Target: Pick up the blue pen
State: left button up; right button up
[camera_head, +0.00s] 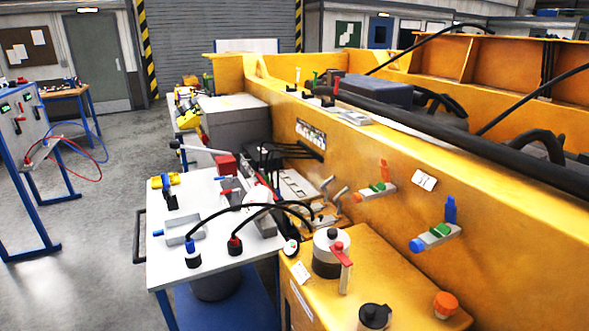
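A small blue rod-like end (158,233) shows at the left side of a shallow grey tray (176,239) on the white-topped table (210,271). It may be the blue pen, but it is too small to tell. No other clear pen shape shows. Neither of my grippers can be made out in the head view.
Black hoses with a blue connector (193,253) and a red connector (235,244) arch over the table. A large yellow casting (370,165) with valve levers fills the right side. A grey box (235,120) stands behind the table.

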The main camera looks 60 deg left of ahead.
aim_at(163, 175)
jog(key=k, duration=0.75)
jog(key=k+u, duration=0.15)
jog(key=u, duration=0.2)
jog(key=k+u, duration=0.2)
jog(key=u, duration=0.2)
jog(key=k+j+u, duration=0.15)
jog(key=u, duration=0.2)
jog(key=i+j+u, duration=0.2)
jog(key=j+u, duration=0.25)
jog(key=i+j+u, duration=0.3)
jog(key=u, duration=0.15)
jog(key=i+j, duration=1.6)
jog(key=i, duration=0.2)
jog(key=k+z, duration=0.25)
jog(key=k+l+z, duration=0.25)
jog(key=k, duration=0.15)
jog(key=j+z, duration=0.1)
jog(key=z, duration=0.35)
jog(key=i+j+z, duration=0.1)
jog(key=z, duration=0.35)
jog(key=j+z, duration=0.2)
jog(key=z, duration=0.25)
